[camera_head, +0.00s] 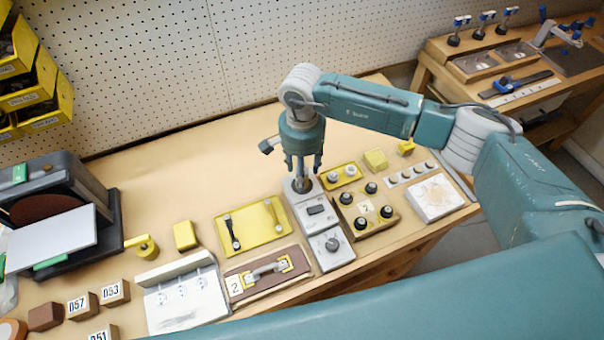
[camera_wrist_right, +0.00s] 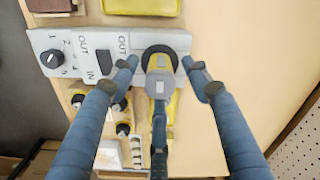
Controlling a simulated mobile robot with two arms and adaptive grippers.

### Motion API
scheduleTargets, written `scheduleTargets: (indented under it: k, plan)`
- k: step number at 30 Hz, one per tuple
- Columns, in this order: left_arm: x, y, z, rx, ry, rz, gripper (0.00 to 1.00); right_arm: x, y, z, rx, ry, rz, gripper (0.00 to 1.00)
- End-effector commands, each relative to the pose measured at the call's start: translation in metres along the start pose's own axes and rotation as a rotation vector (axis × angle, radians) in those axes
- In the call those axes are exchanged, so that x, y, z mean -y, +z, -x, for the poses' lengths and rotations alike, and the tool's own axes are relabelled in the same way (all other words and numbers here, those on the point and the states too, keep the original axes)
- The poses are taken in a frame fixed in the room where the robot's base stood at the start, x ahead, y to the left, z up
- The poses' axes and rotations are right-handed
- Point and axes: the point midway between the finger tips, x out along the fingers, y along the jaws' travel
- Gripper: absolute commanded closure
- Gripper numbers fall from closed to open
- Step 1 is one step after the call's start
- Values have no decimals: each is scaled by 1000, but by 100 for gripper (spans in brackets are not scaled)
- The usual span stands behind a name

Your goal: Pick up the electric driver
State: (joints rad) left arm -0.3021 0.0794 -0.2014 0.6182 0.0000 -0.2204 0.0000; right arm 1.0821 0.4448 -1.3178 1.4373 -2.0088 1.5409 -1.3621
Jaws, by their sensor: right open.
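My right gripper (camera_head: 304,166) points down over the back end of a grey control panel (camera_head: 333,250). It is open, with its fingers spread, also in the right wrist view (camera_wrist_right: 163,80). I cannot tell whether this is the electric driver, and no other driver is clearly recognisable. The panel (camera_wrist_right: 70,36) has a dial and a switch marked IN and OUT. My left gripper is not in view.
Yellow tray (camera_head: 262,240) and handled brown board (camera_head: 236,272) lie left of the panel; a knob board (camera_head: 388,214) lies right. A sander (camera_head: 70,205) and labelled blocks (camera_head: 115,291) stand at left. The back of the bench (camera_head: 190,150) is clear before a pegboard wall (camera_head: 150,60).

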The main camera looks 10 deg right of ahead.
Motion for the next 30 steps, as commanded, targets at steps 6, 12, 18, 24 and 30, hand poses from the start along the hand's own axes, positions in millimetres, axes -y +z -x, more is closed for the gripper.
scheduleTargets:
  k: [6,12,18,24,30]
  plan:
    - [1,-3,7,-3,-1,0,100,0,1,-16,1,-2,1,52]
    - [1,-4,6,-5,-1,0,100,0,1,-16,0,-2,1,58]
    - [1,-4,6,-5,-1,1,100,0,1,-16,1,-2,1,98]
    - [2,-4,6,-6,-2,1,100,1,1,-15,0,-3,0,100]
    - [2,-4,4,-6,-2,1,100,1,0,-11,0,-3,0,100]
